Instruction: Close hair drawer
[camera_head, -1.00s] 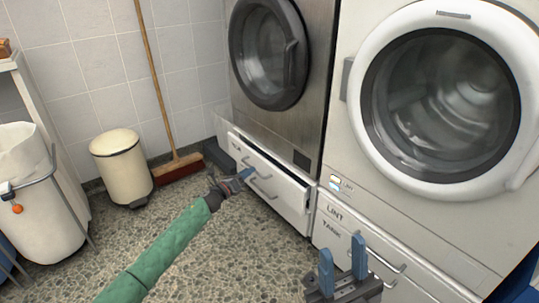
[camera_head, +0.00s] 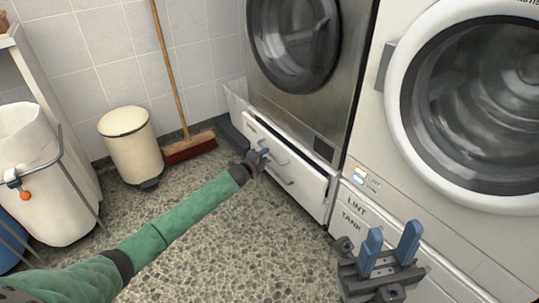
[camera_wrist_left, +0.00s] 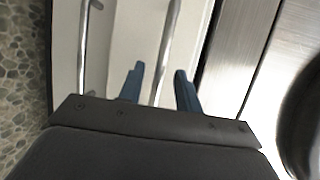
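The white drawer (camera_head: 308,187) low under the steel machine stands partly out, with a dark gap along its top edge. Its front has two bar handles; the label is not readable. My left gripper (camera_head: 265,152) is at the left part of the upper handle (camera_head: 277,158). In the left wrist view, the left gripper's blue fingers (camera_wrist_left: 159,78) are apart, with a metal bar handle (camera_wrist_left: 171,38) running between them. I cannot tell whether they touch it. My right gripper (camera_head: 390,245) is open and empty in front of the white machine's LINT and TANK fronts.
The steel machine (camera_head: 345,95) stands above the drawer, with the white machine (camera_head: 388,130) to its right. A broom (camera_head: 190,147), a cream bin (camera_head: 131,147) and a laundry bag on a frame (camera_head: 40,170) stand left. The pebbled floor (camera_head: 225,240) before the drawer is clear.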

